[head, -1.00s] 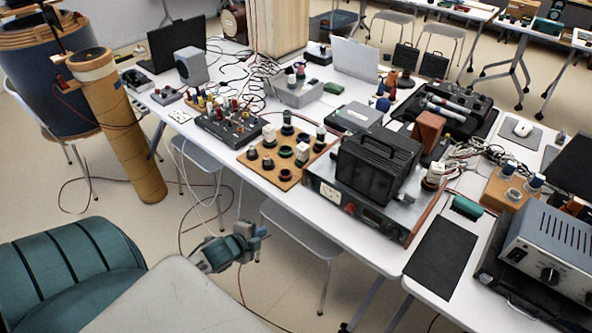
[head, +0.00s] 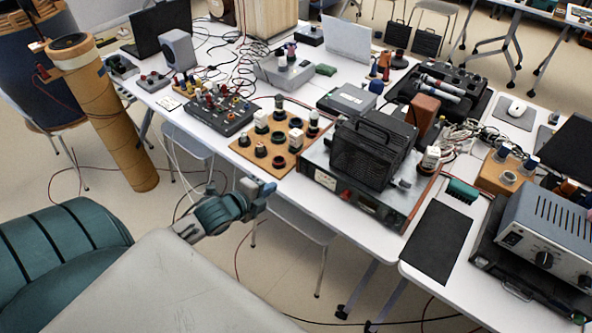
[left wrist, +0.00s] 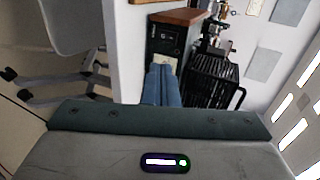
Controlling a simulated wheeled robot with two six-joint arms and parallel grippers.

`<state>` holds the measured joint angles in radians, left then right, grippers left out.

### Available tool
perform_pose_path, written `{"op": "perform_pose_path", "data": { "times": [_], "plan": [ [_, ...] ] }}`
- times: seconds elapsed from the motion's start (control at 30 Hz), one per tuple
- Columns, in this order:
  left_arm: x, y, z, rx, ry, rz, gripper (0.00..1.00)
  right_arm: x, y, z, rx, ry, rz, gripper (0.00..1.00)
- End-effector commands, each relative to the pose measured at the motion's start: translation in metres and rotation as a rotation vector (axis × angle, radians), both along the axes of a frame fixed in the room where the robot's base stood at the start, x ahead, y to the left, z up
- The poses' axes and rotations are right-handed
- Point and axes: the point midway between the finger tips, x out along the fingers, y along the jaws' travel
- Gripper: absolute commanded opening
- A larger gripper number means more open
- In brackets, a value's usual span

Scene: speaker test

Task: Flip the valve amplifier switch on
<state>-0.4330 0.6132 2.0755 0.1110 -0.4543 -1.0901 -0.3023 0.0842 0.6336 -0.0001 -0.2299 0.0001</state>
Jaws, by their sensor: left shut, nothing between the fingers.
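What looks like the valve amplifier (head: 336,184) stands at the table's front edge, with a metallic front panel, a small red light and wooden sides. A black ribbed cage (head: 372,152) with a handle sits on top. In the left wrist view, a wood-topped dark box with a pale panel, perhaps its end, shows beyond my fingers, and the black cage (left wrist: 213,84) is to their right. I cannot make out the switch. My left gripper (head: 267,188) is shut and empty, left of the amplifier and apart from it; its blue fingers (left wrist: 162,82) also show in the left wrist view. My right gripper is out of view.
A wooden board with knobs (head: 243,147) lies left of the amplifier. A black mat (head: 437,243) and a grey vented instrument (head: 545,235) are to the right. A chair seat (head: 300,217) is under the table edge. A tall brown cylinder (head: 115,125) stands left.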

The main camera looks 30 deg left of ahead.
Motion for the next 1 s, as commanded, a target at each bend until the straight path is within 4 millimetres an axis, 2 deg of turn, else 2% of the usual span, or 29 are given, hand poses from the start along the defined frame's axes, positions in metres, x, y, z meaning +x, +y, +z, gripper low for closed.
{"op": "perform_pose_path", "data": {
  "times": [0.47, 0.6, 0.8, 1.0],
  "plan": [
    [0.083, -0.008, -0.034, -0.007, -0.002, 0.002, 0.00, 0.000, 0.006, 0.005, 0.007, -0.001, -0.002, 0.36],
    [0.103, -0.009, -0.028, -0.005, -0.002, 0.001, 0.00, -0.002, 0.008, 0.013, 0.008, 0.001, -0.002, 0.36],
    [0.116, -0.010, -0.028, -0.002, 0.000, 0.000, 0.00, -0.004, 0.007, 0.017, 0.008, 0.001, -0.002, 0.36],
    [0.118, -0.010, -0.029, -0.001, 0.000, -0.001, 0.00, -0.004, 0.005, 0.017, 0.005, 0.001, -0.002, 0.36]
  ]
}}
